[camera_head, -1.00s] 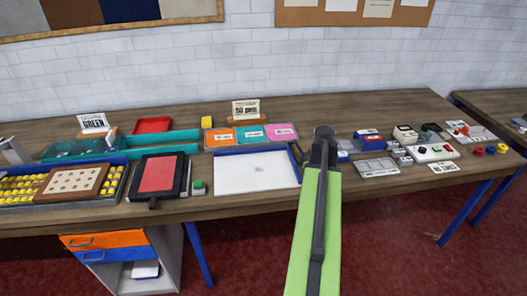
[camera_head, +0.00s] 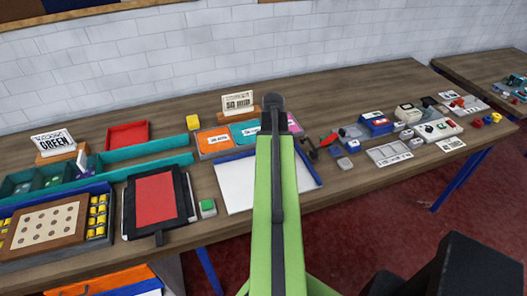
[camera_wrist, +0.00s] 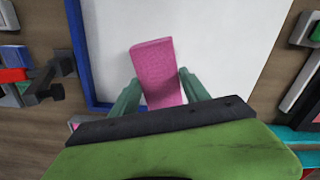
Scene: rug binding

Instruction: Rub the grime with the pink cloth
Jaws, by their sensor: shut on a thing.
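The pink cloth (camera_wrist: 160,75) is a folded, block-like piece in the wrist view. My gripper (camera_wrist: 160,84) is shut on it, with a green finger on each side. It is over the white board (camera_wrist: 225,40), near its blue rim (camera_wrist: 84,60); I cannot tell whether the cloth touches the surface. In the head view my green arm covers the middle of the white board (camera_head: 234,188) and hides the gripper and cloth. No grime shows on the visible parts of the board in either current view.
Left of the board are a green-topped block (camera_head: 207,207) and a black-framed red pad (camera_head: 155,200). Behind it is an orange, teal and pink labelled tray (camera_head: 214,141). A grey sectioned tray (camera_head: 390,152) and small devices stand to the right.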

